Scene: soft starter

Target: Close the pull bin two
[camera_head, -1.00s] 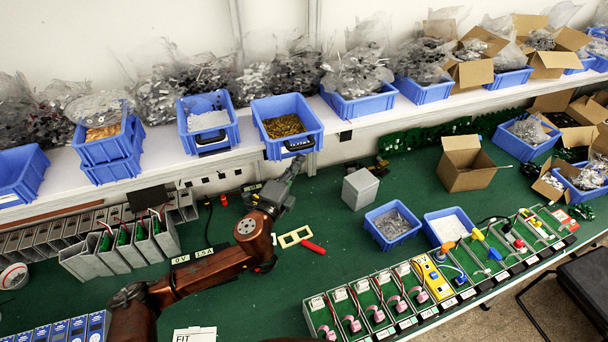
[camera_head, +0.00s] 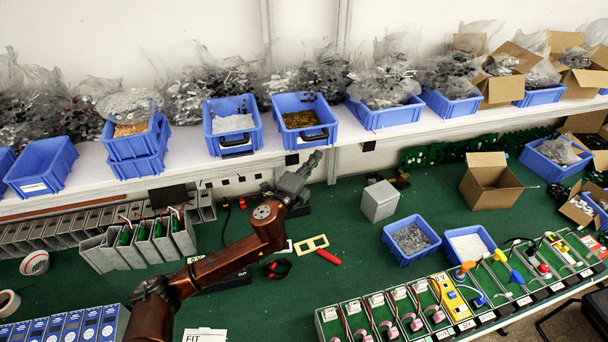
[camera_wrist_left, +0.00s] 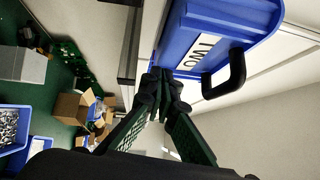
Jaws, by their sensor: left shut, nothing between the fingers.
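Bin two is a blue pull bin (camera_head: 322,133) holding brass-coloured parts, on the white shelf in the head view. In the left wrist view its front (camera_wrist_left: 240,28) carries a white label reading TWO and a black handle (camera_wrist_left: 225,76). My left gripper (camera_head: 315,157) is shut and empty just below and in front of this bin. In the left wrist view its fingertips (camera_wrist_left: 160,78) are together at the bin's front, beside the label and apart from the handle. They appear to touch the bin. My right gripper is out of view.
A similar blue bin with a handle (camera_head: 233,148) stands to the left, and a blue bin with bagged parts (camera_head: 385,118) to the right. Below the shelf are a grey box (camera_head: 380,201), small blue trays and green modules on the green bench.

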